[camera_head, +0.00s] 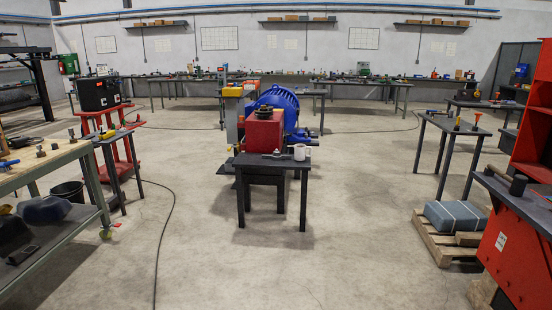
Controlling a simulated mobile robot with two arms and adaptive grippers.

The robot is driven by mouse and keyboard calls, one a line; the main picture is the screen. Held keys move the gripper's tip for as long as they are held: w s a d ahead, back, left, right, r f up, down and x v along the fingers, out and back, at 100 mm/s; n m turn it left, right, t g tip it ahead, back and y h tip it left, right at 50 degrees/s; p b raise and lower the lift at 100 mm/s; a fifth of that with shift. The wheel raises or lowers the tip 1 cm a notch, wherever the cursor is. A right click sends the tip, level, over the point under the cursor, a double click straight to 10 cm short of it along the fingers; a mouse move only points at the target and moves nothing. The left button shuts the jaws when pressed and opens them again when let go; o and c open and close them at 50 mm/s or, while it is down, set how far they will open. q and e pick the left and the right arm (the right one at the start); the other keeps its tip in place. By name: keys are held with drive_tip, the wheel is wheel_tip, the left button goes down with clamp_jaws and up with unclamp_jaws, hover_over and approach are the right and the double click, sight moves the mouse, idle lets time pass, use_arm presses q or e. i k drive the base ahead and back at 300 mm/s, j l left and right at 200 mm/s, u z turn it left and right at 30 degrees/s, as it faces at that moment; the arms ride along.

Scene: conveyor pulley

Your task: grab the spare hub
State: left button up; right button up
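No gripper of mine shows in the head view. I cannot tell for sure which item is the spare hub. A small pale cylinder (299,152) stands near the right end of a dark table (250,161) in the middle of the room. Small grey parts lie beside it, too small to make out. Behind them is a red block-shaped housing (264,133), with a dark round part on top. A large blue ribbed machine (281,103) is just behind the housing.
A wood-topped bench (38,163) with small dark parts stands at near left, a red cabinet (520,255) at near right. A pallet (440,240) carries a strapped grey-blue load (455,216). A cable (163,230) crosses the floor left of centre. The floor before the dark table is clear.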

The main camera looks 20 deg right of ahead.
sight(276, 156)
drive_tip(key=i, duration=2.55)
drive_tip(key=l+z, duration=0.05)
drive_tip(key=l, duration=0.05)
